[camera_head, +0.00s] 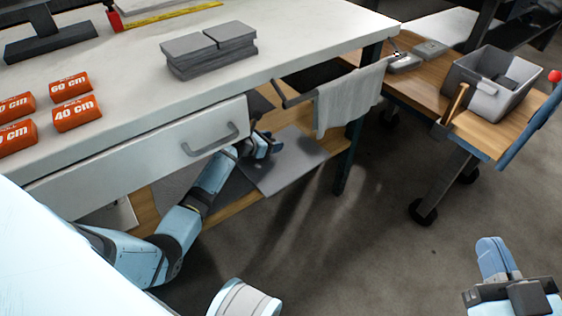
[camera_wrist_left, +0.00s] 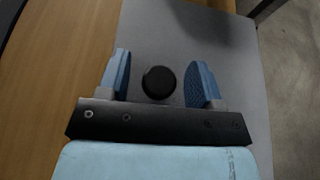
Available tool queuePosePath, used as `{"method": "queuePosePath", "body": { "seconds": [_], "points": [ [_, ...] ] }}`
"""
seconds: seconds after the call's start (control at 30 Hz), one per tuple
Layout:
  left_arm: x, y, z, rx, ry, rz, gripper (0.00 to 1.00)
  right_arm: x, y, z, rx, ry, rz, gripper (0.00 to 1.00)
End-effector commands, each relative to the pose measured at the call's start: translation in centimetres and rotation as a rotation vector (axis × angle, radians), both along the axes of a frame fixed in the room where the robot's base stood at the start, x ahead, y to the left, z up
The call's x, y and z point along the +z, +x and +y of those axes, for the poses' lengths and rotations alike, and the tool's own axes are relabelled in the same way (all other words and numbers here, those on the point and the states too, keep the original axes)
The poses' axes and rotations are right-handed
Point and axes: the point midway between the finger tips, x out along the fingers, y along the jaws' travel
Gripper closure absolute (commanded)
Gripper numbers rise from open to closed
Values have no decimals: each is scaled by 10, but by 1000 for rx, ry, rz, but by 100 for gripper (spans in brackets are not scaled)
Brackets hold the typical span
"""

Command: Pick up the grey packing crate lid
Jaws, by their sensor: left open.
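The grey packing crate lid (camera_head: 290,165) is a flat grey panel lying on the wooden lower shelf under the workbench. It also shows in the left wrist view (camera_wrist_left: 170,35) with a round black knob (camera_wrist_left: 158,82) on it. My left gripper (camera_head: 265,146) reaches under the bench drawer to the lid. In the left wrist view my left gripper (camera_wrist_left: 163,60) is open, its two blue fingers on either side of the knob with gaps to both. My right gripper (camera_head: 497,258) is at the lower right, away from the lid; its finger opening is not clear.
The white drawer (camera_head: 150,150) and bench top overhang my left arm. A grey cloth (camera_head: 348,100) hangs on a rail beside it. Orange rolls (camera_head: 77,113) and grey blocks (camera_head: 208,50) sit on the bench. A grey crate (camera_head: 475,95) stands on a wooden cart at right.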

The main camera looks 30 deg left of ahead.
Motion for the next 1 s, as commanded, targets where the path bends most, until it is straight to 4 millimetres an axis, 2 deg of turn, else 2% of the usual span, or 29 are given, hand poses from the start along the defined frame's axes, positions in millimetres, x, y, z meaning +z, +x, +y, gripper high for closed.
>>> {"method": "queuePosePath", "body": {
  "seconds": [0.2,0.43,0.67,0.77,0.87,1.0],
  "points": [
    [1,1,0,0,1,0,40,1,0,0,0,-1,-2,100],
    [0,0,0,0,1,1,93,1,0,0,1,-1,-2,100],
    [2,1,0,1,1,0,94,1,0,0,1,-1,0,100],
    [9,1,0,0,2,-2,94,6,0,1,3,4,6,100],
    [26,1,0,1,3,-2,94,13,-1,2,11,23,44,100],
    [56,1,0,0,3,-2,94,2,-14,9,7,112,204,100]
  ]
}}
